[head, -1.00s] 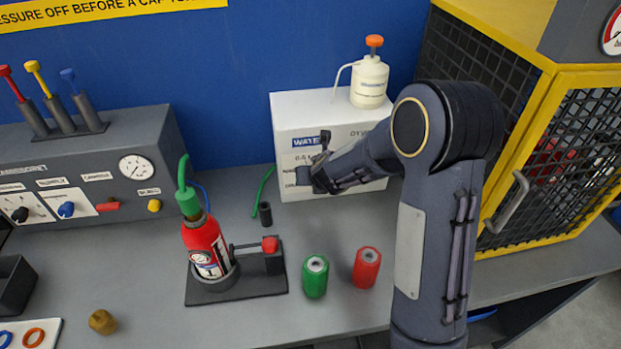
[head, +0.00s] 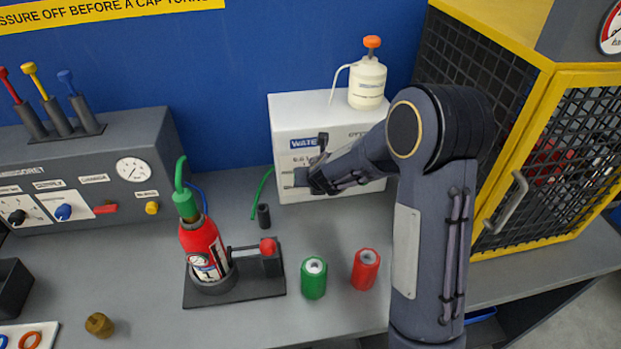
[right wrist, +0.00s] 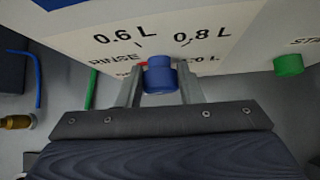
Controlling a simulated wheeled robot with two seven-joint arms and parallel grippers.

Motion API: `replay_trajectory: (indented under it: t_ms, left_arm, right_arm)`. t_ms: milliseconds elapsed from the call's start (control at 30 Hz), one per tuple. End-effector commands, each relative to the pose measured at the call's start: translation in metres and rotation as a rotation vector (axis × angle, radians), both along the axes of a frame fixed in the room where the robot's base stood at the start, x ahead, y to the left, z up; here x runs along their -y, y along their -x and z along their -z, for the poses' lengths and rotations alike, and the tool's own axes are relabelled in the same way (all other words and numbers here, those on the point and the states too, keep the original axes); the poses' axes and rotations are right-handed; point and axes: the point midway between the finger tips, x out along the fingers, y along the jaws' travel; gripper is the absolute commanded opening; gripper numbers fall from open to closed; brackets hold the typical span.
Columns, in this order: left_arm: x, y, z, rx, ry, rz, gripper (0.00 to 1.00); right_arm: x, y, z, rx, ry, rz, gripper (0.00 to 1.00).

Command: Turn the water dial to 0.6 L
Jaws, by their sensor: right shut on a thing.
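The white water unit (head: 305,108) stands at the back of the bench against the blue wall. Its blue dial (right wrist: 158,76) shows in the right wrist view, with the printed labels 0.6 L at its upper left, 0.8 L at its upper right and RINSE at its left. A small red mark shows at the dial's upper left edge; I cannot tell exactly which label it points to. My right gripper (right wrist: 160,84) is shut on the dial, one finger on each side. In the head view, my right gripper (head: 318,178) hides the dial. My left gripper is not in view.
A green button (right wrist: 288,64) sits right of the dial. A white bottle (head: 367,84) stands on the unit. A red extinguisher (head: 203,245) in a stand, a green cylinder (head: 314,278) and a red cylinder (head: 365,269) stand in front. A yellow-framed mesh cage (head: 540,150) is at right.

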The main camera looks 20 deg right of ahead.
Motion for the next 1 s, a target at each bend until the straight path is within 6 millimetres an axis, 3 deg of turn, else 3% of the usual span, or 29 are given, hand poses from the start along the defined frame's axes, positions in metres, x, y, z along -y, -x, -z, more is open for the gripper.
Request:
replay_trajectory:
  t_ms: [367, 1000]
  left_arm:
    - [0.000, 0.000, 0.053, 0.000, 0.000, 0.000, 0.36]
    - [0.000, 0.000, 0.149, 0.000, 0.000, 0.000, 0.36]
  right_arm:
    - [0.006, 0.000, 0.009, 0.055, -0.192, 0.005, 0.11]
    - [0.012, 0.003, 0.013, 0.205, -0.775, 0.003, 0.10]
